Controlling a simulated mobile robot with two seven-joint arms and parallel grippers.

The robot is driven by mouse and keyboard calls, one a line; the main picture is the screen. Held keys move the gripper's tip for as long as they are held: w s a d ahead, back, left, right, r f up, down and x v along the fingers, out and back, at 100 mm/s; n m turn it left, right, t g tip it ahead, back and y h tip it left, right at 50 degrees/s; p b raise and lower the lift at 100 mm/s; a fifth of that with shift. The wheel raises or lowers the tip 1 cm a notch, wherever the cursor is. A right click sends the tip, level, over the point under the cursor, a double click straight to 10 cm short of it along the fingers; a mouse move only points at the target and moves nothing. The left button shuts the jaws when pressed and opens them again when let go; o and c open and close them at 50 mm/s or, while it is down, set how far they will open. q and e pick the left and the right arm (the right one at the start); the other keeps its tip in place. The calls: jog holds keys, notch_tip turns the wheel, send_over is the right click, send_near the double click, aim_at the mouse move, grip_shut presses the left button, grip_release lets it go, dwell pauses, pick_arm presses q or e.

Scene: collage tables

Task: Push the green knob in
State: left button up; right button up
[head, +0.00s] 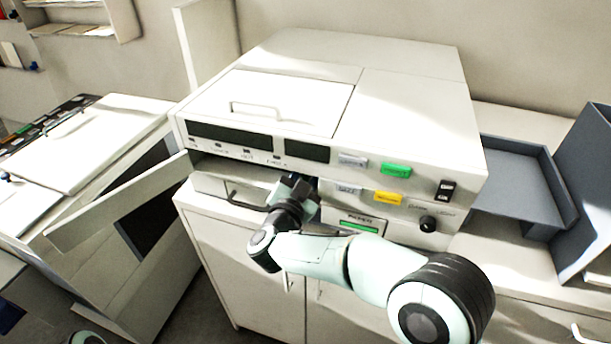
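The white copier-like machine (415,110) stands on a white cabinet. A green rectangular button (397,168) sits on its front panel, right of a grey button. Whether it is pressed in cannot be told. A round black knob (428,223) is lower on the panel; no round green knob shows. My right arm comes in from the lower right. My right gripper (299,186) is at the machine's front, left of and apart from the green button. Its fingers are dark and small, so open or shut cannot be told. My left gripper is not in view.
A yellow button (388,198) and black switches (446,190) are near the green button. A panel (120,200) stands swung out at the left, and a handle (248,203) is beside my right gripper. A grey tray (515,180) is on the right.

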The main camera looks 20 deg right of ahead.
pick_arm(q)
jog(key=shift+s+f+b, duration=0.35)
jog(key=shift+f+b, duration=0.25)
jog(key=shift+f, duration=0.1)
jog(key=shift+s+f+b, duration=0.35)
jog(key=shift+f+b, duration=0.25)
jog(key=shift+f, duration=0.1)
pick_arm(e)
jog(key=v, duration=1.3)
jog(key=shift+s, duration=0.2)
jog(key=shift+a, duration=0.15)
